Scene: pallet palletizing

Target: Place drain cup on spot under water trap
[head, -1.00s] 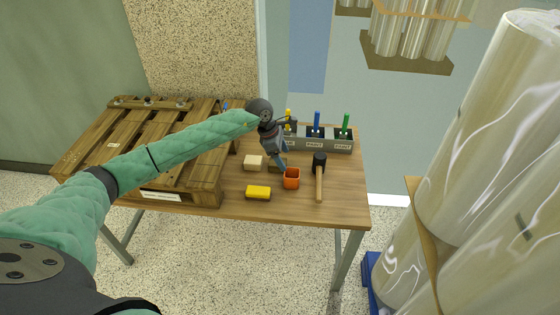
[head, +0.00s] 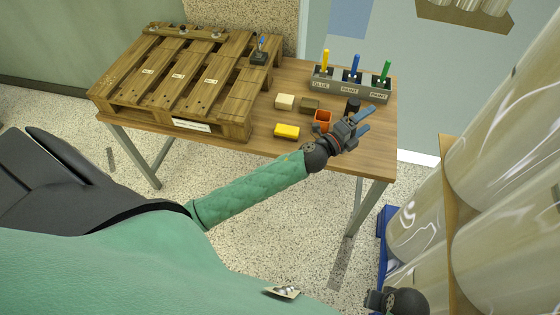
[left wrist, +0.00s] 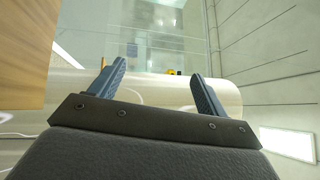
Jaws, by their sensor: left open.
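An orange open-topped cup (head: 322,119) stands upright on the wooden table (head: 372,163), near its front right part. No other cup shows, and I cannot tell whether it is the drain cup. My left gripper (head: 365,117) is open and empty just right of the orange cup, with its blue fingers pointing right. It also shows in the left wrist view (left wrist: 158,72) with nothing between its fingers. I cannot make out a water trap or a marked spot. A small dark block with a blue upright part (head: 259,53) sits on the pallet.
A wooden pallet (head: 190,82) covers the table's left side. Yellow (head: 287,131), cream (head: 284,101) and brown (head: 309,103) blocks lie near the cup. A mallet head (head: 353,104) is partly hidden behind my gripper. A grey holder (head: 349,88) stands behind. Large clear-wrapped rolls (head: 500,190) stand at right.

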